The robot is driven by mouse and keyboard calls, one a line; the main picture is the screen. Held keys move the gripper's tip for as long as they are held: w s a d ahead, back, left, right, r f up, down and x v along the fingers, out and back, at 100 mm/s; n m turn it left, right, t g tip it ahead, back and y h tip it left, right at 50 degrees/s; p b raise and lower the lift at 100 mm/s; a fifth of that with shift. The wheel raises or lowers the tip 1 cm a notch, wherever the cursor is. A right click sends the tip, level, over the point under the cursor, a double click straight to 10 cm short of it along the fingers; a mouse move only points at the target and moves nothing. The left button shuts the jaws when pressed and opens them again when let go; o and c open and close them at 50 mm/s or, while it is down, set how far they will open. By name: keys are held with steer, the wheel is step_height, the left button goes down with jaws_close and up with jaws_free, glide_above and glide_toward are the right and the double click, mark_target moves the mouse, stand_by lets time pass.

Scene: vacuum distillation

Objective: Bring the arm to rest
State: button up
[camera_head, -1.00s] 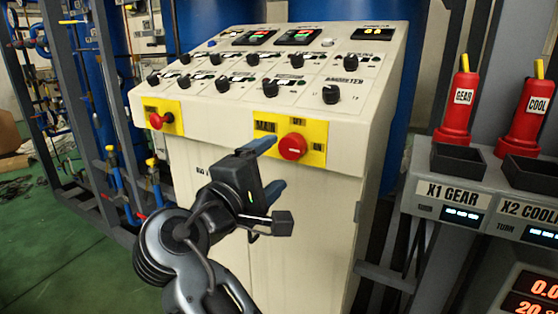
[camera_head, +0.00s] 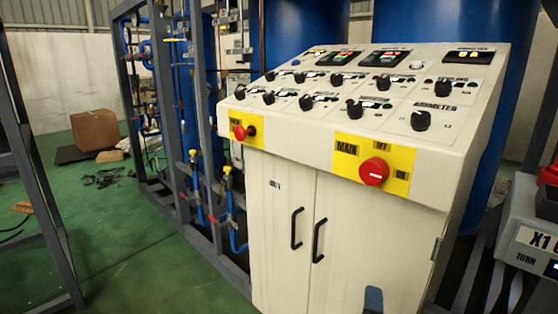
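A small blue tip (camera_head: 373,300), which looks like one finger of my gripper, shows at the bottom edge in front of the cabinet doors. The rest of my gripper and arm is out of the picture, so its opening is hidden. The cream control cabinet (camera_head: 280,205) stands in front of me. On its front are a red MAIN knob (camera_head: 374,171) on a yellow plate at right and a smaller red knob (camera_head: 241,132) on a yellow plate at left. The visible fingertip is well below the MAIN knob and apart from it.
Black door handles (camera_head: 297,228) stick out from the cabinet front. A grey metal frame with blue pipes (camera_head: 195,190) stands left of it. A dark frame post (camera_head: 35,180) is at far left, with open green floor (camera_head: 140,240) between. An instrument unit (camera_head: 530,235) is at right.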

steer(key=s+d+f+m+y, duration=0.1)
steer(key=s+f+m+y, duration=0.2)
steer(key=s, duration=0.6)
steer(key=s+d+f+y, duration=0.2)
steer(key=s+f, duration=0.4)
steer(key=s, duration=0.4)
steer(key=s+d+r+m, duration=0.1)
steer(key=s+r+m, duration=0.4)
steer(key=s, duration=0.4)
steer(key=s+d+r+m, duration=0.2)
steer(key=s+r+m, duration=0.3)
steer(key=s, duration=0.5)
steer(key=shift+r+t+y, duration=0.3)
steer(key=shift+r+y, duration=0.1)
steer(key=shift+r, duration=0.05)
steer(key=shift+s, duration=0.1)
